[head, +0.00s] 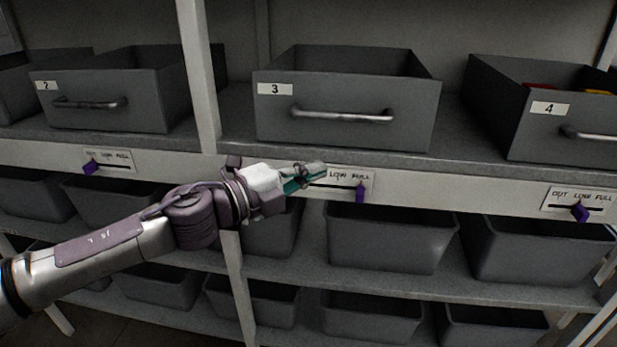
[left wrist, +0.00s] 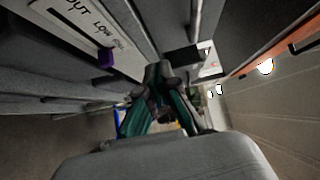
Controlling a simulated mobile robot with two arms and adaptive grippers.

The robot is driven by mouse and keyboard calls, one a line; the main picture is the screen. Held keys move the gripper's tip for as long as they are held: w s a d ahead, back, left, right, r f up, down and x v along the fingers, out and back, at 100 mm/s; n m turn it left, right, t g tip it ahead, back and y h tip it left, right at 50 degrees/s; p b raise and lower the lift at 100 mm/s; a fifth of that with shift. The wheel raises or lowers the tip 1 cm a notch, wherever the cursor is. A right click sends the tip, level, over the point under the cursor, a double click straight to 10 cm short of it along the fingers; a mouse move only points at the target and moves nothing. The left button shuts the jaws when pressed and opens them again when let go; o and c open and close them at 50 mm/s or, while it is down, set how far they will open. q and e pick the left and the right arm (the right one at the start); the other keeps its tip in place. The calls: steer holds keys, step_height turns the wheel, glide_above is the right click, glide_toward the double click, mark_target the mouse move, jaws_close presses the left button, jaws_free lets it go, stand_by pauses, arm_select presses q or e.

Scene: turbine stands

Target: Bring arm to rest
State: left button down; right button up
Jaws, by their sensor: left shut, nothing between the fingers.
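My left arm reaches in from the left in the head view. Its left gripper (head: 312,172) is shut and empty, in front of the shelf edge below bin 3 (head: 345,133). It covers the left part of a slider label (head: 350,178) there. That slider's purple knob (head: 360,192) stands at the FULL end, right of the fingertips and apart from them in the picture. In the left wrist view the closed fingers (left wrist: 162,72) show with green inner parts. A label (left wrist: 95,28) with a purple knob (left wrist: 105,58) is left of them. My right gripper is not in view.
Grey bin 2 (head: 115,112) and bin 4 (head: 520,125) stand on the same shelf (head: 232,128). Their sliders have purple knobs, at OUT on the left (head: 91,166) and near LOW on the right (head: 580,211). A pale upright post (head: 198,70) is behind my arm. Several bins fill lower shelves.

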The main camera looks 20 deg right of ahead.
arm_select(q)
steer(key=s+a+f+n+t+y, duration=0.35)
steer(key=a+f+n+y, duration=0.25)
steer(key=a+f+n, duration=0.65)
steer(key=s+a+f+n+t+y, duration=0.2)
steer(key=a+f+n+t+y, duration=0.3)
steer(key=a+f+n, duration=0.75)
steer(key=s+a+f+n+g+y, duration=0.35)
steer(key=s+a+f, duration=0.25)
steer(key=s+a, duration=0.3)
steer(key=s+a+f+n+g+y, duration=0.3)
steer(key=s+a+f+g, duration=0.3)
steer(key=s, duration=0.6)
step_height(320, 180, down, 26)
steer(key=s+a+f, duration=0.1)
steer(key=s, duration=0.1)
steer(key=s+a+f+g, duration=0.2)
steer(key=s+a+f, duration=0.1)
steer(key=s+f, duration=1.2)
steer(key=shift+s, duration=0.7)
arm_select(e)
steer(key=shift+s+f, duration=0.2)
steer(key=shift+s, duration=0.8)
